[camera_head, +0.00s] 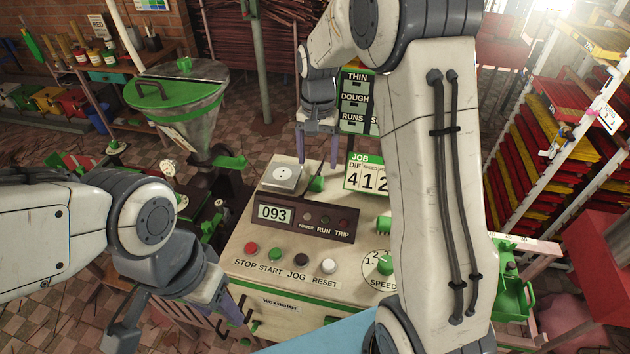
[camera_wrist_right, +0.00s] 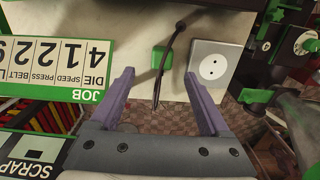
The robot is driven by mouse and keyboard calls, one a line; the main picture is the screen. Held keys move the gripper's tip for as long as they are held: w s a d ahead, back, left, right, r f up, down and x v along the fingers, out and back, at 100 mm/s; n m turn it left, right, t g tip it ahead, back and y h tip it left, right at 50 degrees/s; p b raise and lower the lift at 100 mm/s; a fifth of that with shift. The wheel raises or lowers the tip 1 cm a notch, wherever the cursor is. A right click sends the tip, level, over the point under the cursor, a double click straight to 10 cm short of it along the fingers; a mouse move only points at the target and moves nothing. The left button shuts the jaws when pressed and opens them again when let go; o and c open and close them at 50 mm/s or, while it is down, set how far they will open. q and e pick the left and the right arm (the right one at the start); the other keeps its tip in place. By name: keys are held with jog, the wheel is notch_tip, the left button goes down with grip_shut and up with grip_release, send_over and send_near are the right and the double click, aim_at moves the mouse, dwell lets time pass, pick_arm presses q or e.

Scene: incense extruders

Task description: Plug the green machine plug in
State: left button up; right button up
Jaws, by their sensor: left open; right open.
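The green plug (camera_head: 316,184) sits on the back part of the cream machine top, just right of the white socket (camera_head: 284,175), apart from it. In the right wrist view the green plug (camera_wrist_right: 160,57) lies beside the socket (camera_wrist_right: 211,67), whose two holes are bare. A dark cable (camera_wrist_right: 168,60) passes close by the plug. My right gripper (camera_head: 318,165) is open above the plug. Its fingertips (camera_wrist_right: 159,75) are apart, with the plug just beyond them. My left gripper (camera_head: 178,318) is open and empty at the machine's front left.
The machine's panel (camera_head: 302,221) has a 093 display, buttons and a green speed knob (camera_head: 385,265). A green-rimmed hopper (camera_head: 180,92) stands at the left. A JOB number board (camera_head: 366,174) stands right of the plug. Racks of red trays (camera_head: 545,130) stand at the right.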

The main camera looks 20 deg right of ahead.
aim_at(316, 180)
jog(key=shift+f, duration=1.1)
jog(key=shift+a+f+p, duration=0.1)
jog(key=shift+f+p, duration=0.1)
jog(key=shift+p, duration=0.2)
notch_tip(316, 180, down, 4)
jog(key=shift+a+r+p, duration=0.1)
jog(key=shift+r+p, duration=0.1)
jog(key=shift+p, duration=0.8)
jog(key=shift+w+f, duration=0.1)
jog(key=shift+f, duration=0.5)
grip_shut()
